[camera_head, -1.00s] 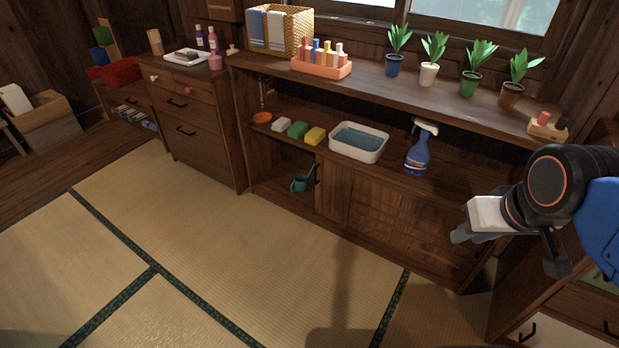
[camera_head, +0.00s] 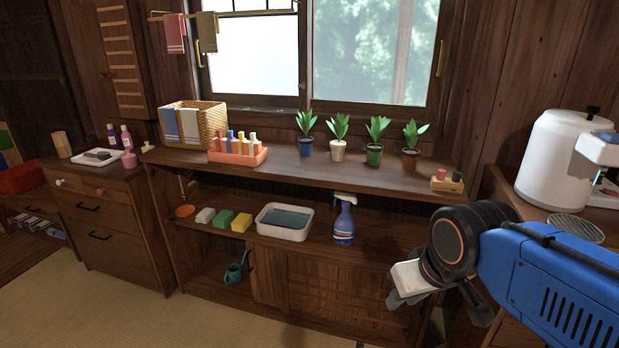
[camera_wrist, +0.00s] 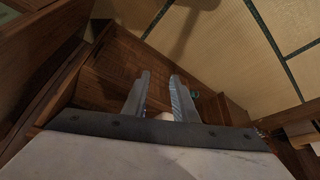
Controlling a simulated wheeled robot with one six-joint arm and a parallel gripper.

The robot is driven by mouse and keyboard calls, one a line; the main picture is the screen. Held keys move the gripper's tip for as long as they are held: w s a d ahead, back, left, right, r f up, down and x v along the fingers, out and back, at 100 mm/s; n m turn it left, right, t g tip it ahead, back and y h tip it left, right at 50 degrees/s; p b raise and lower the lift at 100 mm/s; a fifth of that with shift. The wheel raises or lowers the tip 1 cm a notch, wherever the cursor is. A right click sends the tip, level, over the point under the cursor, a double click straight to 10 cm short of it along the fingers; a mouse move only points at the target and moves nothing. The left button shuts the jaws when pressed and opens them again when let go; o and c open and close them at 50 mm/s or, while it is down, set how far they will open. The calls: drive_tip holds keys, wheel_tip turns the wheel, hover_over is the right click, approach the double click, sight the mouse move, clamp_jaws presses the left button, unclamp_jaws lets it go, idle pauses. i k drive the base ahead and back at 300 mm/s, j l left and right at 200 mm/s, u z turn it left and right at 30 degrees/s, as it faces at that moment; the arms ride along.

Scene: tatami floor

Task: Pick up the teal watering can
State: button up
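The small teal watering can (camera_head: 234,273) stands in the open lower left compartment of the wooden cabinet, beside the cabinet door. Its thin spout or handle rises to the upper right. In the wrist view a small teal patch (camera_wrist: 194,95) shows just right of the fingers, probably the same can. My gripper (camera_head: 398,292) is well to the right of the can, in front of the cabinet's right end. In the wrist view its two fingers (camera_wrist: 160,76) are apart, with no can between them. A small pale shape shows near their base; I cannot tell what it is.
A white basin (camera_head: 285,236), sponges and a blue spray bottle (camera_head: 344,222) are on the shelf above the can. Potted plants, an orange rack (camera_head: 238,155) and a wicker basket line the top. A white appliance (camera_head: 562,160) stands at right. Tatami floor (camera_head: 120,315) is clear at left.

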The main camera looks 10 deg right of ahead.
sight(234, 272)
drive_tip(key=u, duration=0.9)
drive_tip(key=i+j+u, duration=0.1)
drive_tip(key=i+u, duration=0.25)
drive_tip(key=i, duration=0.15)
drive_tip(key=i+u, duration=0.35)
drive_tip(key=i, duration=0.15)
drive_tip(key=i+l+u, duration=0.15)
drive_tip(key=i+u, duration=0.2)
drive_tip(key=i, duration=0.15)
drive_tip(key=i+l+u, duration=0.1)
drive_tip(key=i+u, duration=0.15)
drive_tip(key=i, duration=1.45)
drive_tip(key=i+z, duration=0.45)
drive_tip(key=i+j+z, duration=0.3)
drive_tip(key=i+z, duration=0.15)
drive_tip(key=k+z, duration=0.1)
drive_tip(key=z, duration=3.95)
